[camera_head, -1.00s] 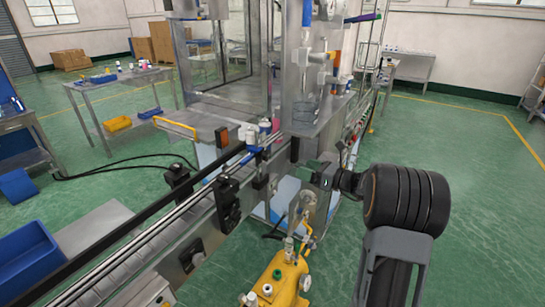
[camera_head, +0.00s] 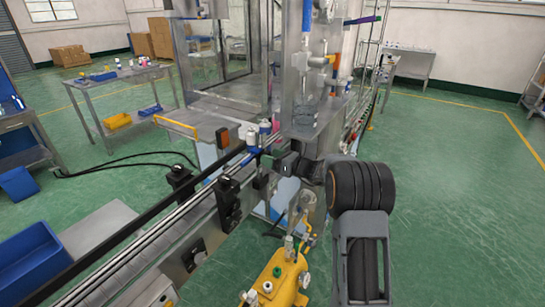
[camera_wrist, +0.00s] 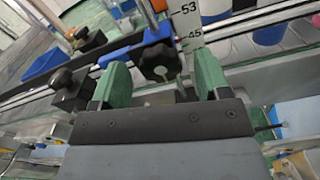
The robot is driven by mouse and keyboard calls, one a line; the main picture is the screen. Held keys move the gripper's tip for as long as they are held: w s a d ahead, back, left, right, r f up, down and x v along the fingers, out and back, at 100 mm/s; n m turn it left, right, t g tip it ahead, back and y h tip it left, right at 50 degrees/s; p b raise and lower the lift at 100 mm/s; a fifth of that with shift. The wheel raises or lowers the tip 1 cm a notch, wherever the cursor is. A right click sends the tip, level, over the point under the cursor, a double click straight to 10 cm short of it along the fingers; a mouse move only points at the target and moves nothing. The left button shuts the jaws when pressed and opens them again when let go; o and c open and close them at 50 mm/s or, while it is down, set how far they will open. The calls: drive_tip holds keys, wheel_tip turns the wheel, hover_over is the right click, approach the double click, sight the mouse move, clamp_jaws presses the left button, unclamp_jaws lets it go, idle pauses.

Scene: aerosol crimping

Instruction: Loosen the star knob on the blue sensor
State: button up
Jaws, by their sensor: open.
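The black star knob (camera_wrist: 158,58) shows in the wrist view, with blue parts of the blue sensor (camera_wrist: 113,57) beside and behind it. My gripper (camera_wrist: 161,64) is open, with one green finger on each side of the knob. Gaps show between the fingers and the knob, and I see no grip on it. In the head view, the blue sensor (camera_head: 257,149) sits at the conveyor's edge, and my gripper (camera_head: 272,157) is right beside it. The knob cannot be made out there.
Another black knob (camera_wrist: 63,78) lies to the left. The conveyor (camera_head: 150,243) runs beside my arm, with a white can (camera_head: 265,128) near the sensor. A yellow machine (camera_head: 278,280) stands below.

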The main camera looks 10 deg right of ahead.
idle(0.3)
drive_tip(key=c, duration=0.9)
drive_tip(key=shift+c, duration=0.2)
drive_tip(key=shift+f+b, duration=0.1)
drive_tip(key=shift+b, duration=0.3)
drive_tip(key=n+b, duration=0.8)
drive_tip(key=b, duration=0.4)
drive_tip(key=n+b, duration=0.9)
drive_tip(key=b, duration=0.3)
drive_tip(key=shift+s+a+f+n, duration=0.1)
drive_tip(key=shift+a+n, duration=0.1)
drive_tip(key=shift+n, duration=0.1)
drive_tip(key=shift+b, duration=0.4)
